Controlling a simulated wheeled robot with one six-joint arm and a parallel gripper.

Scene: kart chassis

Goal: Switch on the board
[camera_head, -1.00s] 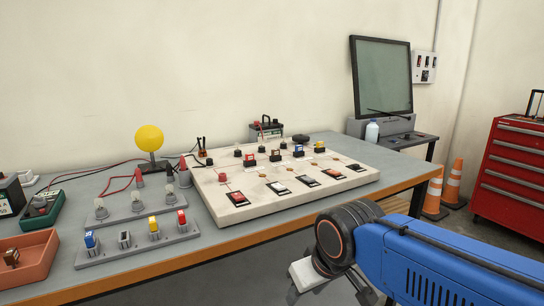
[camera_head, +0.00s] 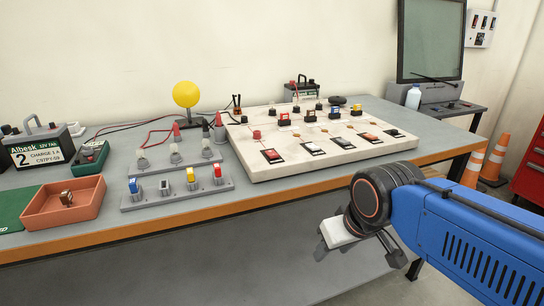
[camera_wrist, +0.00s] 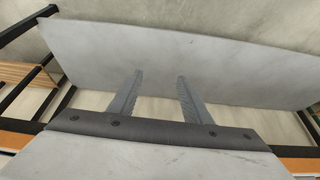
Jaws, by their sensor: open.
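The white board (camera_head: 300,169) lies flat on the workbench, with a row of rocker switches along its front: a red one (camera_head: 271,156), others in black and white, and another red one (camera_head: 370,136). Several red, yellow and blue parts stand behind them. My gripper (camera_wrist: 160,78) is open and empty, its two fingers apart in the wrist view. In the head view my wrist (camera_head: 342,230) is in front of the bench edge, low and apart from the board. The fingers are mostly hidden there. Switch positions are too small to tell.
The bench's orange front edge (camera_head: 150,228) lies between my arm and the board. Left of the board are a grey strip of coloured plugs (camera_head: 178,196), a terracotta tray (camera_head: 92,206), a battery (camera_head: 38,150) and a yellow ball lamp (camera_head: 187,94). Traffic cones (camera_head: 497,158) stand right.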

